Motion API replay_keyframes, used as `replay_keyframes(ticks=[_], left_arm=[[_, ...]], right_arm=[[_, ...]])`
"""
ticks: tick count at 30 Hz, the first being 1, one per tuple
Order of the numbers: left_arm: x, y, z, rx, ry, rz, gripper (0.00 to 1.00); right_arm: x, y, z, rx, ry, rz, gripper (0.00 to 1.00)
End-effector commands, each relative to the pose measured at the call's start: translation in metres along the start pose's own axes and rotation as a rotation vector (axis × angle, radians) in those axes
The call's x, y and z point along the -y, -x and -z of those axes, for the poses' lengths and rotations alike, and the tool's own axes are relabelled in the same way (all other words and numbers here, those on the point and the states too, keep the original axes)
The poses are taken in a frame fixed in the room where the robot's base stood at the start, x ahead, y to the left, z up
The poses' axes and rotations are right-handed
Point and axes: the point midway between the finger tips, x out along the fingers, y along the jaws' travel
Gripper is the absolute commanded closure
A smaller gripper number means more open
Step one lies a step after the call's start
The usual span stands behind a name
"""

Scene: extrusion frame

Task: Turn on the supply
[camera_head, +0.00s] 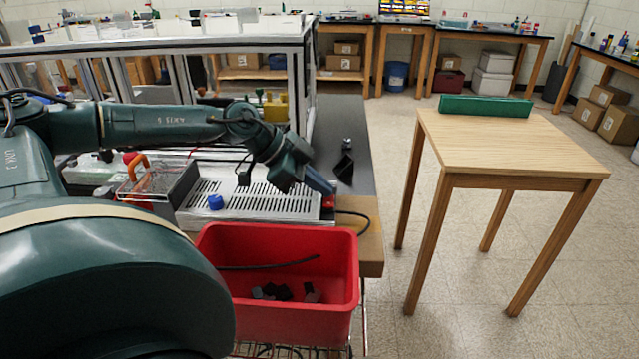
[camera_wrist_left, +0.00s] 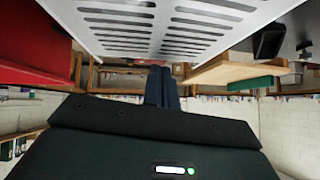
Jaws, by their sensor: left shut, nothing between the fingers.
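The supply (camera_head: 250,203) is a silver box with a slotted top, lying on the bench behind the red bin. A small red part (camera_head: 329,202), perhaps its switch, shows at its right end. My left gripper (camera_head: 325,191) is shut and empty, with its blue fingertips right at that red part. I cannot tell whether they touch it. The switch position cannot be made out. My right gripper is not in view.
A red bin (camera_head: 285,325) with dark pieces stands in front of the supply. A blue cap (camera_head: 215,202) sits on the slotted top. A dark block (camera_head: 344,167) lies on the bench to the right. A wooden table (camera_head: 510,145) stands apart, with clear floor between.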

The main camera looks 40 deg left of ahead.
Motion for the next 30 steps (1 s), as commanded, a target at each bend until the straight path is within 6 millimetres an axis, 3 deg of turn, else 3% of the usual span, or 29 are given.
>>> replay_keyframes(ticks=[4,10,30], left_arm=[[0.002,0.001,0.002,-0.001,0.025,-0.024,1.0],[0.001,-0.002,-0.002,0.0,0.019,-0.02,1.0],[-0.013,0.003,0.003,0.0,0.02,-0.02,1.0]], right_arm=[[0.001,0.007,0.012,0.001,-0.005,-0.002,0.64],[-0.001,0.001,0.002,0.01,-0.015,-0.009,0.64],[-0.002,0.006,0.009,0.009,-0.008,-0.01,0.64]])
